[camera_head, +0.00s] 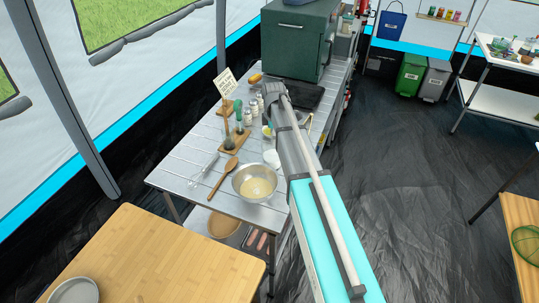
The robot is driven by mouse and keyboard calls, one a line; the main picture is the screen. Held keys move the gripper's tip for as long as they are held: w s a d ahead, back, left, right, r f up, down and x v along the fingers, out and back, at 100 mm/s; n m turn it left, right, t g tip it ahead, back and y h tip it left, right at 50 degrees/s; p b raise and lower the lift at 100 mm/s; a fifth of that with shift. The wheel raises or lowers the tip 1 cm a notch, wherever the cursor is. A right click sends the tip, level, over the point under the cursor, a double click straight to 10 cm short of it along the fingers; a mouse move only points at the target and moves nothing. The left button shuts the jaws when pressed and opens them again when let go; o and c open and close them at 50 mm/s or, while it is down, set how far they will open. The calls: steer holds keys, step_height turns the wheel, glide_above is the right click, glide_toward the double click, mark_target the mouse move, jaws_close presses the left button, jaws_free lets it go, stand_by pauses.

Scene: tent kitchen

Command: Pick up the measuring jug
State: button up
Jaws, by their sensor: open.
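I cannot make out the measuring jug for certain. A small white vessel (271,158) stands on the slatted metal table (176,170), just behind the metal bowl and close to my arm in the picture; I cannot tell whether it is the jug. My arm reaches from the bottom right over the table's right side and covers part of it. I cannot make out my gripper's fingers; the far end of my arm is dark and hides what lies behind it.
A metal bowl (244,190) with pale contents, a wooden spoon (223,179), a whisk (203,170) and several small jars (249,114) stand on the table. A green oven-like box (295,45) is at the back. A wooden table (150,255) is in front. Dark floor (400,170) is open on the right.

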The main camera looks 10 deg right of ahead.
jaws_close()
stand_by(0.5)
steer(key=shift+r+p, duration=0.4)
stand_by(0.4)
steer(key=shift+r+p, duration=1.15)
steer(key=s+d+r+p, duration=0.1)
steer(key=s+r+p, duration=0.8)
steer(key=s, duration=0.4)
steer(key=shift+s+d+r+p, duration=0.25)
steer(key=shift+s+r+p, duration=0.1)
steer(key=shift+r+p, duration=0.05)
steer(key=shift+s, duration=0.1)
stand_by(0.6)
